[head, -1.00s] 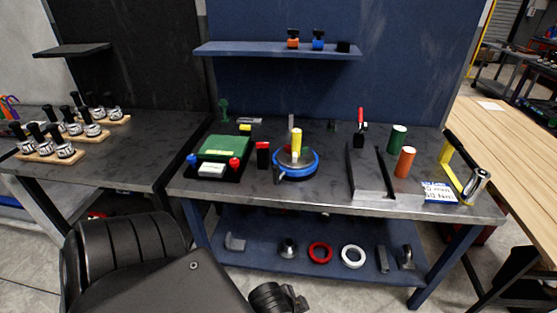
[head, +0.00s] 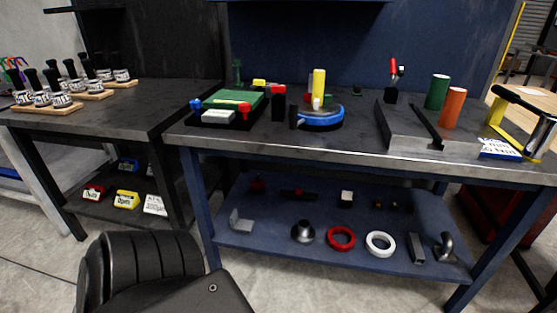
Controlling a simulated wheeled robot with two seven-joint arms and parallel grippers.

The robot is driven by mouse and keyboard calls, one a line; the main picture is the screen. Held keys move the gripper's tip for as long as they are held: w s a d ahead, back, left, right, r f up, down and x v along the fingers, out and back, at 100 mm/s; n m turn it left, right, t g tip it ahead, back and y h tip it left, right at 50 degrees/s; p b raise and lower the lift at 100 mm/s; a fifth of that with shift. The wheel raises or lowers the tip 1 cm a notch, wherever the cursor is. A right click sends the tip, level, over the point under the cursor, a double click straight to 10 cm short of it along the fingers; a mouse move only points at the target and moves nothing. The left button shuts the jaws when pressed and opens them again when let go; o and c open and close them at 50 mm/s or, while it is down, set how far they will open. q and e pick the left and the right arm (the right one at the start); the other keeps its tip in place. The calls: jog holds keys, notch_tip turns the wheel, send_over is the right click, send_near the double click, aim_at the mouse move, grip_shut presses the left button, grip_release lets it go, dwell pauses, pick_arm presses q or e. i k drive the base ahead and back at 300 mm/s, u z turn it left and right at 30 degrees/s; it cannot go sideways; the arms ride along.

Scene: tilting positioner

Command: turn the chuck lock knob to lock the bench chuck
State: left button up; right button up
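A round device with a blue ring (head: 322,119) and a yellow upright cylinder (head: 318,86) stands on the dark workbench (head: 350,139), near the middle of the head view. It looks like the bench chuck. A small dark upright part (head: 293,117) is at its left front edge; I cannot tell whether this is the lock knob. Neither of my grippers shows in the head view. A black arm link of mine fills the lower left, well in front of the bench and apart from the chuck.
A green box with red and blue knobs (head: 232,106) sits left of the chuck. Right of it are a grey channel fixture (head: 430,137), a green cylinder (head: 437,92) and an orange cylinder (head: 453,107). The lower shelf (head: 330,215) holds rings and metal parts.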

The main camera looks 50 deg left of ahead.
aim_at(278, 89)
jog(key=z, duration=1.4)
jog(key=k, duration=1.1)
jog(key=u, duration=1.55)
